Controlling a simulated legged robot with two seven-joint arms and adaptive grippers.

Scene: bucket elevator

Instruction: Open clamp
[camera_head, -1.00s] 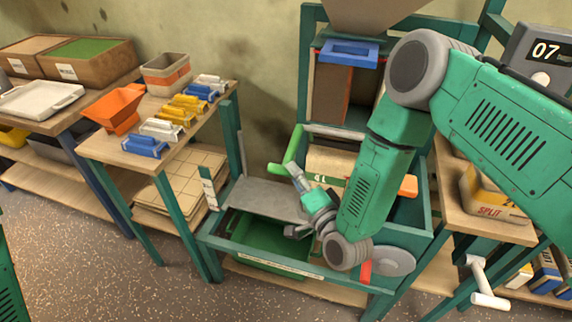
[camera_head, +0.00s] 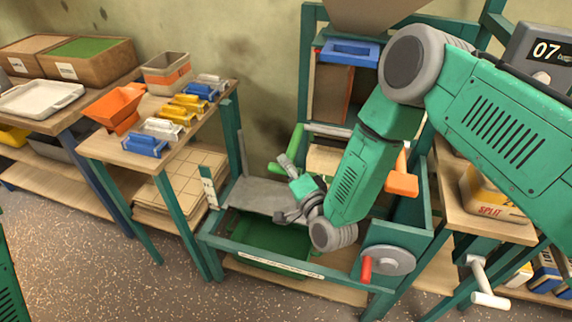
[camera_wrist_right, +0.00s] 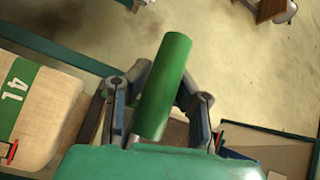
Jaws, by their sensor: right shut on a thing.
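A green cylindrical handle, which looks like the clamp's handle (camera_head: 298,142), stands at the left side of the green bucket-elevator frame. In the right wrist view this handle (camera_wrist_right: 165,85) lies between the two fingers of my right gripper (camera_wrist_right: 160,100). My right gripper (camera_head: 283,187) is shut on the handle, with its fingers on both sides. In the head view the gripper and forearm hide part of the handle and the rest of the clamp. My left gripper is not in view.
A tan sack (camera_head: 325,158) sits close behind my right forearm; its green band shows in the wrist view (camera_wrist_right: 22,103). An orange lever (camera_head: 402,184) and a grey disc with a red knob (camera_head: 388,260) are at right. A green bin (camera_head: 265,240) lies below.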

